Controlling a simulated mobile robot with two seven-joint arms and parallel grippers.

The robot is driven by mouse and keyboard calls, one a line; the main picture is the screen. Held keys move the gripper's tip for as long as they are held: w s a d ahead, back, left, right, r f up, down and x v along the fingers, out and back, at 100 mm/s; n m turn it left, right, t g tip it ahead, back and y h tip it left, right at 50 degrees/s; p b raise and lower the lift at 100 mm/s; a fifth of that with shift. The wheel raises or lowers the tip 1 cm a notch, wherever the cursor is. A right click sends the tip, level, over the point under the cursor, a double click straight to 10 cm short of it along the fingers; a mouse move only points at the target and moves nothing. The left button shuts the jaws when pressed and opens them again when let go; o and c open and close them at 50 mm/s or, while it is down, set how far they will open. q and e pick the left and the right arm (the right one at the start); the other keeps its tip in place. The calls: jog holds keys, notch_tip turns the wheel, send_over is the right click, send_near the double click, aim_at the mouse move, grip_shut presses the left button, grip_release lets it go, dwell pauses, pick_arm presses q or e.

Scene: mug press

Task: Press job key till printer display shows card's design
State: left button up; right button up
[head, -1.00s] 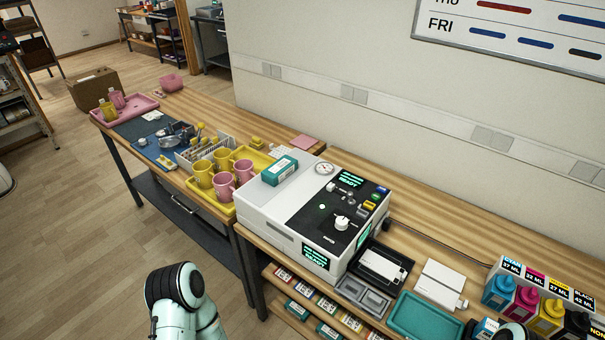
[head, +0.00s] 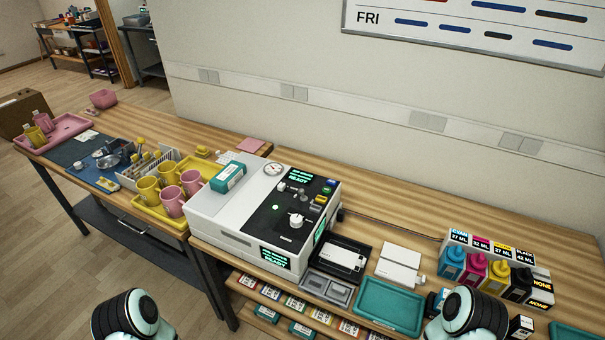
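The printer (head: 222,213) is a white box with a black control panel on the bench, in the middle of the head view. Its displays are lit green; the top display (head: 301,176) and the front display (head: 275,257) seem to read READY. Coloured keys (head: 325,191) sit at the panel's right edge, beside knobs and a green lamp. My arms show only as rounded links at the bottom edge, left and right. Both grippers are out of view.
Yellow and pink mugs (head: 171,201) stand on a yellow tray left of the printer. A teal tray (head: 388,307), a white device (head: 400,266) and ink bottles (head: 475,268) are to the right. Label boxes fill the shelf below. Bare bench lies behind the printer.

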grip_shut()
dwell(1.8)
